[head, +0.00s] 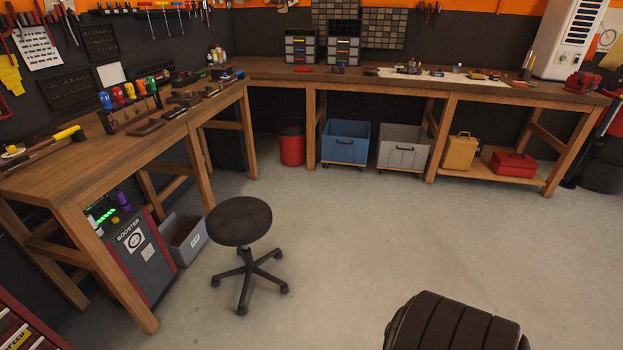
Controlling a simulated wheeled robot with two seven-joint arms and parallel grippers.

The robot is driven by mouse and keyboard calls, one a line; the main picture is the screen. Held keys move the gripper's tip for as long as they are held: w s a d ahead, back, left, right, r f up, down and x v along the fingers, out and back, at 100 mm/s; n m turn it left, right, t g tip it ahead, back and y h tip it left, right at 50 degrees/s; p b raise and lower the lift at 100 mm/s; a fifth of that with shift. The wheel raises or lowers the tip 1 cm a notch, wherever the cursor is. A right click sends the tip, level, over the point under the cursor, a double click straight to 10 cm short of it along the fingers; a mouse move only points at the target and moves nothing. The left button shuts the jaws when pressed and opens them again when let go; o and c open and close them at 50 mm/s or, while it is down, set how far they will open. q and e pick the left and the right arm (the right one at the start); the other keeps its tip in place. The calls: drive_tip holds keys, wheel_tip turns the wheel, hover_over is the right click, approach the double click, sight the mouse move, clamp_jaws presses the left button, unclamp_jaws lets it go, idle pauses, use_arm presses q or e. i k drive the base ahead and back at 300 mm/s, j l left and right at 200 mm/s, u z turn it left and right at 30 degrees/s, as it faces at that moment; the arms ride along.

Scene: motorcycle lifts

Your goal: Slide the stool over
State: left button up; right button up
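A stool (239,222) with a round dark seat and a dark five-spoke wheeled base stands upright on the floor, left of the middle in the head view. It is beside the front edge of the left wooden workbench and apart from it. Neither of my grippers shows in the head view, so nothing is seen touching the stool.
An L-shaped workbench (217,91) runs along the left and back walls. A grey bin (187,240) and a Booster unit (140,255) sit left of the stool. A brown ribbed seat (455,322) is at bottom right. Floor right of the stool is clear.

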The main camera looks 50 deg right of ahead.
sight(239, 222)
drive_tip(key=l+z, duration=0.1)
drive_tip(key=z, duration=0.8)
